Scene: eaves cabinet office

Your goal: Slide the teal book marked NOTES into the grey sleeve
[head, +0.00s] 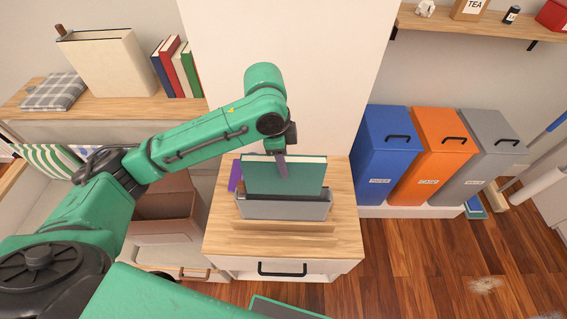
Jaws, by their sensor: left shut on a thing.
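The teal book (305,177) stands upright on its edge line over the grey sleeve (283,209), on a small wooden cabinet (335,240). Its lower part is hidden behind the sleeve's front wall, so I cannot tell how deep it sits, or whether it is inside or just behind that wall. No NOTES mark can be read. My left gripper (282,167) comes from above and is shut on the book's top edge, near its middle. My right gripper is not in view.
A purple item (235,176) stands left of the book. Wooden strips lie in front of the sleeve. Blue (385,150), orange (435,150) and grey (485,160) bins stand to the right. A shelf with books (172,68) is at back left. A white wall panel rises behind the cabinet.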

